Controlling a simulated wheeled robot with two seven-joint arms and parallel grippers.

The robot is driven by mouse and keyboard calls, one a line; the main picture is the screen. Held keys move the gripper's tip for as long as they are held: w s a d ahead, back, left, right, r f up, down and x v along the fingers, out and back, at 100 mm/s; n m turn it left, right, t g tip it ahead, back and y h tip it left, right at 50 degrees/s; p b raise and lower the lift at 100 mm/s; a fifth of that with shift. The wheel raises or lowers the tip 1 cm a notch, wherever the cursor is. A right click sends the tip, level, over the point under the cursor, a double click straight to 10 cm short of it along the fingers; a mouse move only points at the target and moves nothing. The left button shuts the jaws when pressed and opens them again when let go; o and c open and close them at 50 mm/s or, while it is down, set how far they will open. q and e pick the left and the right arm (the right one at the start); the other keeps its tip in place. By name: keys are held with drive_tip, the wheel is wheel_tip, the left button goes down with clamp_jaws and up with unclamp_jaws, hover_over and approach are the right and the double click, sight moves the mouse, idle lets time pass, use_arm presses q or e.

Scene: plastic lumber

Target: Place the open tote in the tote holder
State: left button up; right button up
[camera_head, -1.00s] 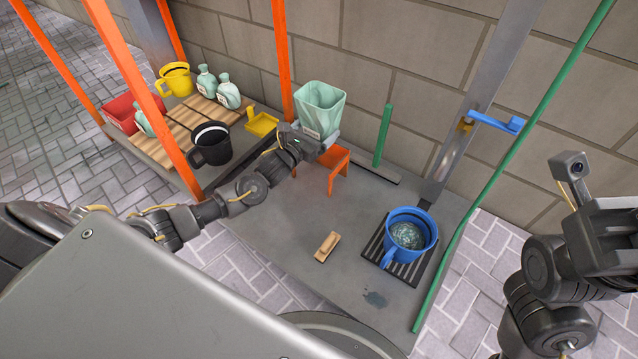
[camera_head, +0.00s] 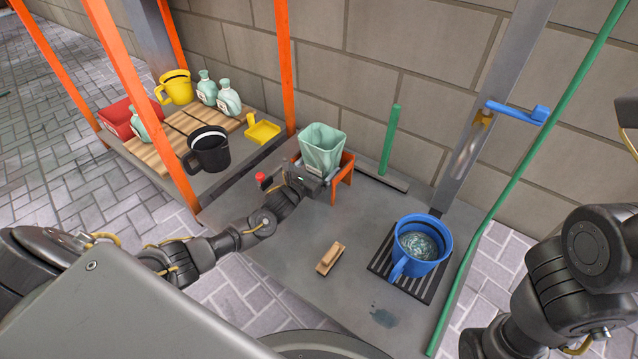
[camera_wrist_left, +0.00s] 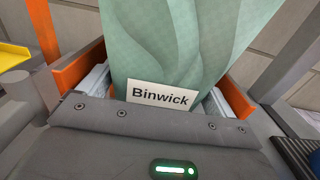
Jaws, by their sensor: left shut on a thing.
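The open tote (camera_head: 322,147) is pale green, upright, with its mouth up. Its "Binwick" label faces me in the left wrist view (camera_wrist_left: 160,95). The orange tote holder (camera_head: 346,170) stands on the grey platform. In the left wrist view an orange side of the holder (camera_wrist_left: 82,68) shows on each side of the tote, so the tote sits between them. Whether its base rests on the holder is hidden. My left gripper (camera_head: 318,175) is shut on the tote's lower part from the front. My right arm shows at the right edge, but its jaws are out of frame.
A blue bucket (camera_head: 421,240) stands on a dark grate, with a wooden brush (camera_head: 329,257) left of it. A green post (camera_head: 390,140) rises behind the holder. A small red-topped object (camera_head: 261,179) is left of my left gripper. Orange shelf posts stand left.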

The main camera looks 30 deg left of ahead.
use_arm(q)
drive_tip(key=shift+f+b, duration=1.45)
drive_tip(key=shift+f, duration=0.8)
drive_tip(key=shift+f, duration=0.1)
